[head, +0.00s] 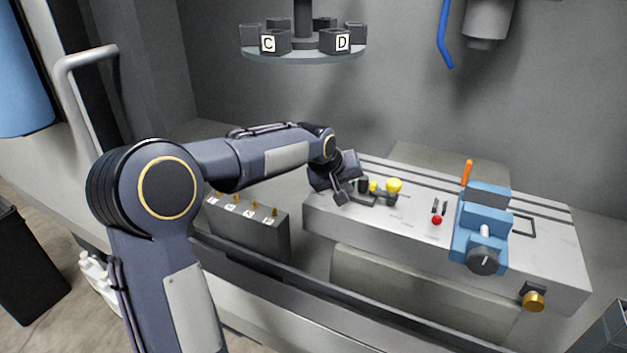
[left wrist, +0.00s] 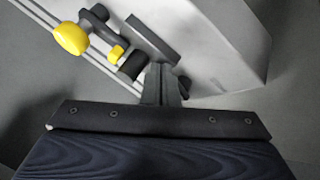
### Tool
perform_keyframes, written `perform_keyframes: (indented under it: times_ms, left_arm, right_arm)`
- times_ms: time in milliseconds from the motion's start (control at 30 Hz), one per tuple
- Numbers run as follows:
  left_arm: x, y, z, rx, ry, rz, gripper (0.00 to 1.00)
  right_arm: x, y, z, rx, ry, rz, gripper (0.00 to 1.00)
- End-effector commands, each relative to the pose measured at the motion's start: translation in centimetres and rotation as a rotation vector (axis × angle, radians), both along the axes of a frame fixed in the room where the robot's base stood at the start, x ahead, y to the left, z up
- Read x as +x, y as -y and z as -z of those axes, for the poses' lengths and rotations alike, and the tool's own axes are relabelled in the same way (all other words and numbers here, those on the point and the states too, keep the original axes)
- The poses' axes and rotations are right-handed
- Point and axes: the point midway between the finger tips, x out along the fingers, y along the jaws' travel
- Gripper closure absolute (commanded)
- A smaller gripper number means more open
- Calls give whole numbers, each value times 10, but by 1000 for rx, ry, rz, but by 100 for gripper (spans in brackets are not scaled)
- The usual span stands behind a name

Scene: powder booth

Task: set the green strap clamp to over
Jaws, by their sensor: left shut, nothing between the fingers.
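My left gripper (head: 341,197) is at the left end of the grey machine table (head: 325,222). Its fingers also show in the left wrist view (left wrist: 163,84), shut together with nothing between them. Right beside the fingertips is a dark fitting with a large yellow knob (head: 394,185), a smaller yellow piece (head: 373,187) and a dark cylinder (head: 363,184). The yellow knob is also in the left wrist view (left wrist: 71,38). My gripper partly hides this spot. My right gripper is out of view.
A blue vise (head: 485,215) with a dark knob stands on the table's right, near an orange lever (head: 467,172) and a red ball (head: 437,220). A brass knob (head: 534,301) is on the front. A grey block with brass pegs (head: 262,228) stands left. A lettered carousel (head: 303,56) hangs above.

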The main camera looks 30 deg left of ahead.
Motion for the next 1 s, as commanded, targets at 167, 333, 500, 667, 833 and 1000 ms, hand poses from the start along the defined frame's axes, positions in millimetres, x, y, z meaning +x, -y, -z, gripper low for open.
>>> perform_keyframes:
  times_ms: [167, 333, 500, 667, 833, 1000]
  left_arm:
    - [8, 4, 0, 0, -1, 6, 100]
    - [12, 6, 0, 1, -1, 7, 100]
    - [14, 7, 0, 0, -1, 6, 100]
    - [15, 8, 0, 0, -1, 6, 100]
    - [15, 8, 0, 0, -1, 6, 100]
    - [15, 8, 0, 0, -1, 6, 100]
  right_arm:
    - [0, 0, -2, 0, 0, 0, 44]
    - [0, 0, -2, 0, 0, 0, 44]
    - [0, 0, -2, 0, 0, 0, 44]
    - [0, 0, -2, 0, 0, 0, 44]
    - [0, 0, -2, 0, 0, 0, 44]
    - [0, 0, -2, 0, 0, 0, 44]
